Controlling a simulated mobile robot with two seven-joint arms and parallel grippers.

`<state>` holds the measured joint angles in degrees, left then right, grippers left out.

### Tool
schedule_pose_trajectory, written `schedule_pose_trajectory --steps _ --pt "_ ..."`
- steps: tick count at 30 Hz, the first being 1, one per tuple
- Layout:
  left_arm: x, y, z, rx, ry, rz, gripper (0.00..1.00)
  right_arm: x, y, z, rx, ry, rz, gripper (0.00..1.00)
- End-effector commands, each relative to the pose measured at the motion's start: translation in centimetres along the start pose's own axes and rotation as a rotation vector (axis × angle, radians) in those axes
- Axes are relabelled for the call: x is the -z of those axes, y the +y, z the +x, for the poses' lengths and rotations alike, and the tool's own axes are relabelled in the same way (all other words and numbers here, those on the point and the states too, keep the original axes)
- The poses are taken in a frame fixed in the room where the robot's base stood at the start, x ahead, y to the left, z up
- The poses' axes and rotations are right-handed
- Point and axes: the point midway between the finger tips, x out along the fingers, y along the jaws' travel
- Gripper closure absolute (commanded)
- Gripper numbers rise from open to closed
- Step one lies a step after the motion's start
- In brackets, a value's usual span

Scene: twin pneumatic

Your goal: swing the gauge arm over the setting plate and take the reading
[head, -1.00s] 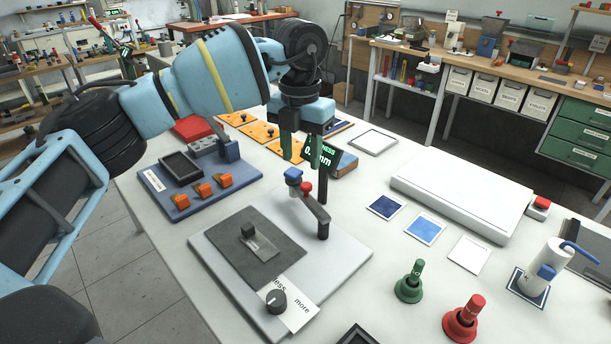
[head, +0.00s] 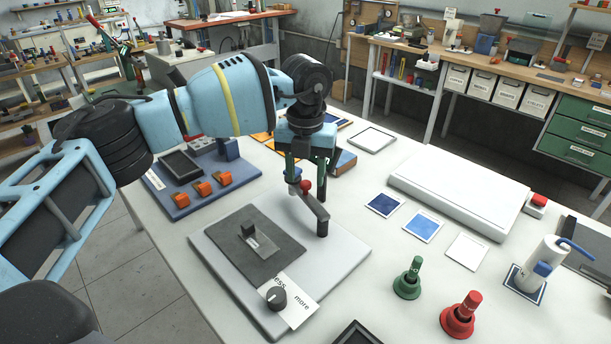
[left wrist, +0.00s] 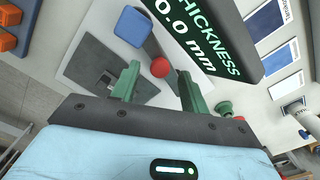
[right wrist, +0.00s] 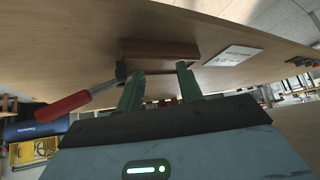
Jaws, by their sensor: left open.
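The readout (left wrist: 205,45) reads THICKNESS 0.0 mm. My right gripper (right wrist: 160,85) is open and empty.
A dial (head: 276,298) with a less/more card sits at the base's front. Green (head: 408,280) and red (head: 460,318) handled pieces stand to the right. Blue cards (head: 385,204) and a white slab (head: 460,190) lie behind them. An orange-clipped blue tray (head: 165,205) is at left.

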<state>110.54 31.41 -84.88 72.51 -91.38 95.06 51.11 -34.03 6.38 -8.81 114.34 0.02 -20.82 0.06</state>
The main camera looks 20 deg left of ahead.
Motion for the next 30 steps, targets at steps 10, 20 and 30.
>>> schedule_pose_trajectory --steps 10,20,30 --pt "0.03 0.02 1.4 0.0 0.0 0.001 0.55 -0.07 -0.02 -0.08 0.0 -0.002 0.0 0.64" --pt "0.02 0.02 1.35 0.0 0.0 0.001 0.83 -0.72 -0.16 -0.43 0.002 -0.015 0.003 0.64" --pt "0.02 0.0 1.32 0.0 0.0 0.0 1.0 -0.58 -0.14 -0.37 0.002 -0.012 0.002 0.64"
